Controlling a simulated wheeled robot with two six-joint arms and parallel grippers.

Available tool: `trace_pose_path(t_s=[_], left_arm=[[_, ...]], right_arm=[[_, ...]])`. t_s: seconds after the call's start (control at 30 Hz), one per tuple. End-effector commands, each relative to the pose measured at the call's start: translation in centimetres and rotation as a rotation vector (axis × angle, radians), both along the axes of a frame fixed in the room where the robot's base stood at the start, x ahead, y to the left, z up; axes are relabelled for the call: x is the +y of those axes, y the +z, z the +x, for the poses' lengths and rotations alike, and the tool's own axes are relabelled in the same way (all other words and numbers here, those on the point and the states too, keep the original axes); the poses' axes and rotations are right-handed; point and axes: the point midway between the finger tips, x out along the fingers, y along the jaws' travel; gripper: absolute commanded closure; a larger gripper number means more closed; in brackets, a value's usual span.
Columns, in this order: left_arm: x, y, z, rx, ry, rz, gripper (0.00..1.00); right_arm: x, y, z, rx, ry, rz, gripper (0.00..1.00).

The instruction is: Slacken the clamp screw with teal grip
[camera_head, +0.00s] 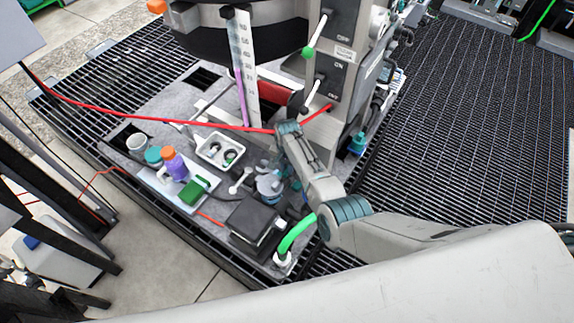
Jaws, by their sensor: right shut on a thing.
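My right arm comes in from the right and bends down over the grey deck. My right gripper (268,168) points down among small fittings near the middle and is shut on a small part that its jaws and wrist mostly hide. A blue-grey round fitting (269,187) stands right under it. I cannot make out a clamp screw with a teal grip there. A teal fitting (357,143) shows at the foot of the grey column, to the right of the gripper and apart from it. My left gripper is not in view.
A red line crosses behind my wrist. A green hose (295,236) rises near my forearm. Black grating surrounds the deck.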

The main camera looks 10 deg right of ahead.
Motion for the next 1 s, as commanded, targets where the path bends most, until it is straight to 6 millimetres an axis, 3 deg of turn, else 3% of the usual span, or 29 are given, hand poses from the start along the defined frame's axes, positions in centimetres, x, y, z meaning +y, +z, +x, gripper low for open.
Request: trace_pose_path(t_s=[1.0], left_arm=[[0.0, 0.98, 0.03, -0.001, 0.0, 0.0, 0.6]], right_arm=[[-0.48, -0.02, -0.11, -0.001, 0.964, 0.001, 1.0]])
